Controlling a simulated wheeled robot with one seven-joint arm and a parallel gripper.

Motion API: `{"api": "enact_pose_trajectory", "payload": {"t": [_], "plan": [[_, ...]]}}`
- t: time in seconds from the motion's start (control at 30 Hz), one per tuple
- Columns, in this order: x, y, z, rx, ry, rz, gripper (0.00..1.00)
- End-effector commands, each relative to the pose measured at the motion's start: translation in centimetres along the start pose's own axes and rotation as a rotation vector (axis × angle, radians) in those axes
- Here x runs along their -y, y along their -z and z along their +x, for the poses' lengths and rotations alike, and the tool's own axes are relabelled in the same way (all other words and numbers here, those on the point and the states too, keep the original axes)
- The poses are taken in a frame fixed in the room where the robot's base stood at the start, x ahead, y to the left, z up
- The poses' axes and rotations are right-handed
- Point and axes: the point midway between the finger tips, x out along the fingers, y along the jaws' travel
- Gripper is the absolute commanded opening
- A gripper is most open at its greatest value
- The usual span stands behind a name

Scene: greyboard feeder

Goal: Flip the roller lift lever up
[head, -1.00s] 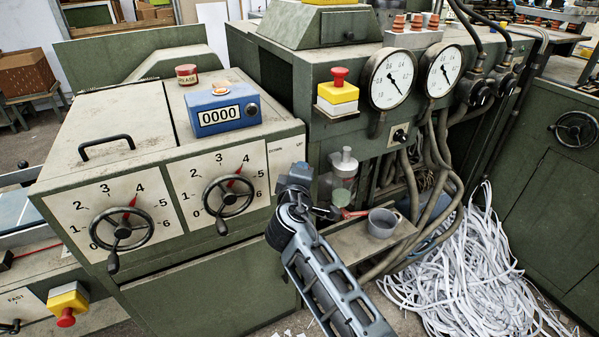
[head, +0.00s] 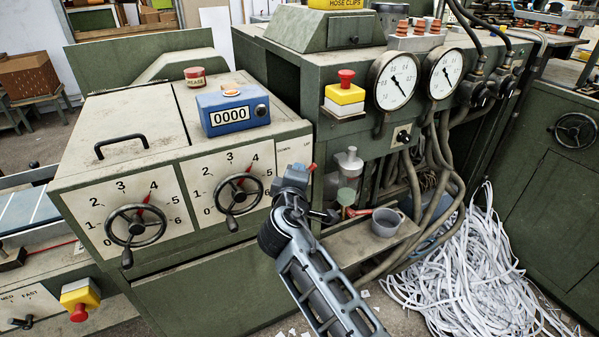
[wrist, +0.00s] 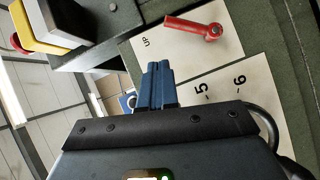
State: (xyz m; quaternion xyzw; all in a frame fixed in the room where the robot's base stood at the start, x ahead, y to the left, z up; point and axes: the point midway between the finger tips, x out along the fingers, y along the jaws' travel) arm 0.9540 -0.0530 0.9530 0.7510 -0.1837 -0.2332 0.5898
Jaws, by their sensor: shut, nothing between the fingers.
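The roller lift lever (wrist: 193,28) is a short red handle on a pale plate in the wrist view. Its round pivot is at the right, and its free end points left, beside the printed UP label (wrist: 146,42). This side is upward on the machine, judging by the dial numbers. In the head view only a red tip of the lever (head: 312,167) shows beside my gripper (head: 297,172).
Two dial handwheels (head: 239,194) are left of my gripper. A blue counter box (head: 231,110) sits on top. A yellow-red button box (head: 345,95) stands above.

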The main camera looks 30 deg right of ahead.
Motion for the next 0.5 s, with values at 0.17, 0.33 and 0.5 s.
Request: {"api": "enact_pose_trajectory", "payload": {"t": [0.17, 0.33, 0.5], "plan": [[-0.2, 0.0, -3.3, -0.003, 0.001, 0.001, 0.0], [-0.6, 0.0, -6.0, -0.003, 0.0, 0.001, 0.0], [-0.9, -0.1, -7.5, -0.001, 0.0, 0.0, 0.0]]}}
